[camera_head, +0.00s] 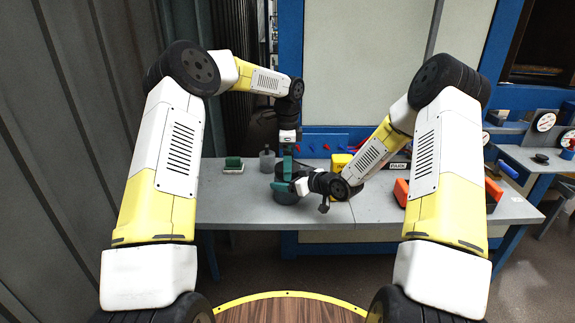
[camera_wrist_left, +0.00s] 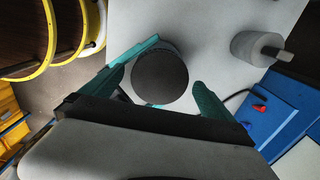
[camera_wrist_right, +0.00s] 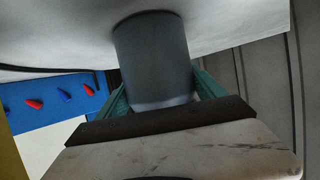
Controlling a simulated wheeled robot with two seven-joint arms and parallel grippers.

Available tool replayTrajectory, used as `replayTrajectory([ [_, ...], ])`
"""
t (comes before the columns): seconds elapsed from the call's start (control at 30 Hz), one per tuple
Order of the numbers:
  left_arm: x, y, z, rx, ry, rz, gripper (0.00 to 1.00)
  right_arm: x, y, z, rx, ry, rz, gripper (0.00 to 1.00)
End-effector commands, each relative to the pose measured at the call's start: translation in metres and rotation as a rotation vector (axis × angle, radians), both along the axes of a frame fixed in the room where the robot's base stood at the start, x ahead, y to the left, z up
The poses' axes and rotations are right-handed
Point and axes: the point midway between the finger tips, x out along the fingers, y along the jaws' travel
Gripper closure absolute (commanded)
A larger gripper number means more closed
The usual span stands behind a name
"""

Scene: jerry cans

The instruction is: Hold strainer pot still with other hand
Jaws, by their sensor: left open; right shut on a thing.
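The strainer pot (camera_head: 286,197) is a dark grey cylinder standing upright near the table's front edge. My right gripper (camera_head: 282,188) reaches it from the right, and in the right wrist view its teal fingers are on both sides of the pot's grey wall (camera_wrist_right: 155,60), shut on it. My left gripper (camera_head: 287,166) points down above the pot. In the left wrist view its teal fingers are open, with the pot's dark round top (camera_wrist_left: 160,77) showing between them; whether they touch it I cannot tell. The pot's inside is too dark to make out.
A grey canister (camera_head: 267,160) stands behind the pot, and a green and white block (camera_head: 233,165) lies to its left. The table's (camera_head: 235,207) front left is clear.

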Motion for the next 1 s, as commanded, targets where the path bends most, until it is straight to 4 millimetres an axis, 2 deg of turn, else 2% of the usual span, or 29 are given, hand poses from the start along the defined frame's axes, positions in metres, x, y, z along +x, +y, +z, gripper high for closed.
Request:
replayTrajectory([
  [0.3,0.0,0.0,0.039,-0.001,-0.002,0.001,0.01,0.0,0.0,0.0,0.001,0.0,0.001,1.0],
  [0.5,0.0,0.0,0.04,-0.001,-0.001,0.0,0.01,0.0,0.0,0.0,0.001,-0.001,0.0,1.0],
  [0.53,0.0,0.0,0.04,-0.001,-0.001,0.0,0.01,0.0,0.0,0.0,0.001,-0.001,0.0,0.19],
  [0.6,0.0,0.0,0.04,-0.001,0.0,0.0,0.01,0.0,0.0,0.0,0.001,-0.001,0.0,0.06],
  [0.63,0.0,0.0,0.04,-0.001,-0.001,0.0,0.01,0.0,0.0,0.0,0.001,-0.001,0.0,0.0],
  [0.87,0.0,0.0,0.04,-0.001,0.0,0.0,0.01,0.0,0.0,0.0,0.0,0.0,0.0,0.0],
  [1.0,0.0,0.0,0.04,-0.001,0.0,0.0,0.01,-0.006,-0.008,0.004,-0.001,-0.001,-0.002,0.0],
])
